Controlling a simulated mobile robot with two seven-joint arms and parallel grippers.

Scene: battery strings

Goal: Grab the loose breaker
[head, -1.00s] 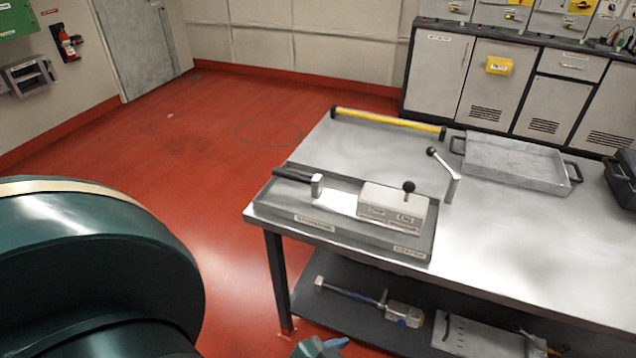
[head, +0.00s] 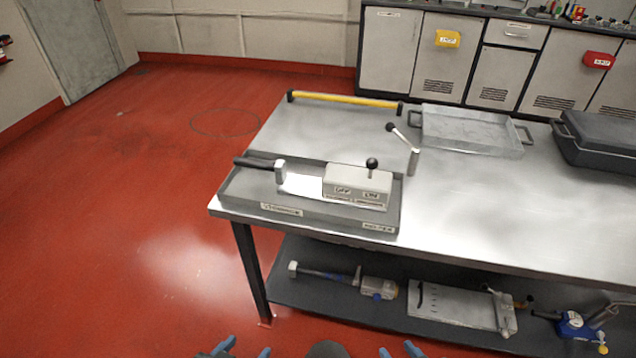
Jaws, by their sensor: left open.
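A pale grey box with a black-knobbed lever (head: 357,186), which looks like the loose breaker, sits at the right end of a shallow grey tray (head: 236,192) at the table's near left corner. I cannot read its labels. A black-handled tool with a pale block (head: 280,171) lies at the tray's left. My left gripper (head: 245,351) shows only its blue fingertips at the bottom edge, apart and empty. My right gripper (head: 398,351) also shows only blue fingertips, apart with nothing seen between them. Both are low, in front of the table and clear of the box.
The metal table (head: 480,225) has a bare middle. A crank-like lever (head: 412,158), a yellow bar (head: 345,99), an empty metal tray (head: 465,130) and a black case (head: 600,140) are on it. Several tools lie on the lower shelf (head: 330,305). Red floor is open at left.

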